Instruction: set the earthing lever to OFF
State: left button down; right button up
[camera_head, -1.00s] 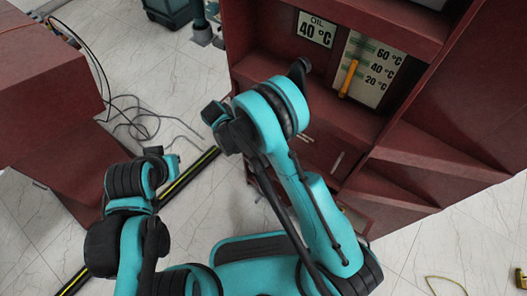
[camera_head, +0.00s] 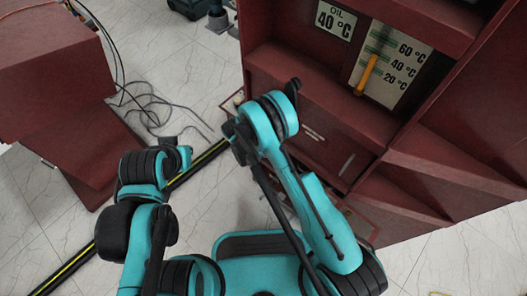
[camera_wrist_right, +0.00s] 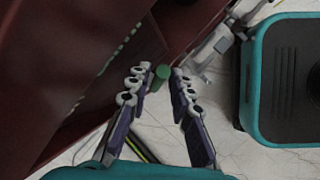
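My right gripper (camera_wrist_right: 163,70) shows in the right wrist view with its two fingers apart. A small green cylindrical piece (camera_wrist_right: 161,74) shows between the fingertips, close to the left one; I cannot tell whether they touch or whether it belongs to the earthing lever. A pale grey metal fitting (camera_wrist_right: 213,42) lies beyond the fingertips to the right. In the head view my right forearm reaches to the dark red cabinet (camera_head: 325,100), and its gripper is hidden. My left arm is bent at the left, with no gripper fingers visible. I cannot identify the earthing lever for certain.
The cabinet carries an OIL 40 °C sign (camera_head: 336,19) and a temperature scale with an orange pointer (camera_head: 367,74). Another red cabinet (camera_head: 50,62) stands at the left, with loose cables (camera_head: 150,108) on the floor. A black-yellow strip (camera_head: 64,272) crosses the tiled floor.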

grip_shut()
jog(key=shift+w, duration=0.1)
jog(key=w+a+g+h, duration=0.1)
jog(key=n+g+h, duration=0.1)
jog(key=h, duration=0.1)
jog(key=shift+w+a+r+g, duration=0.15)
jog(key=shift+w+a+g, duration=0.15)
jog(key=shift+w+a, duration=0.1)
